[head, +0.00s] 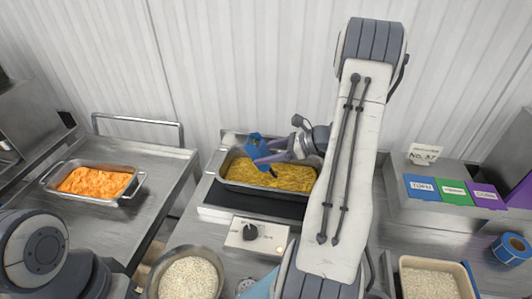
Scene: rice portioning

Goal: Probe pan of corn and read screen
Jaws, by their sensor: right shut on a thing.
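A metal pan of yellow corn (262,178) sits on a dark warming plate in the middle. My right gripper (270,158) is over the back left part of the pan, shut on a blue probe thermometer (256,146). The thermometer's body is tilted above the corn. Its thin tip is too small to make out clearly, so I cannot tell how deep it is in the corn. No reading can be made out on it. My left gripper is out of view; only part of the left arm shows at the lower left.
A pan of orange food (95,182) sits on the left steel cart (160,170). A control box with a black knob (250,232) is in front of the corn. A bowl of rice (188,278) and a tub of pale grains (428,283) stand at the front. Coloured labels (453,190) and blue tape (512,247) are right.

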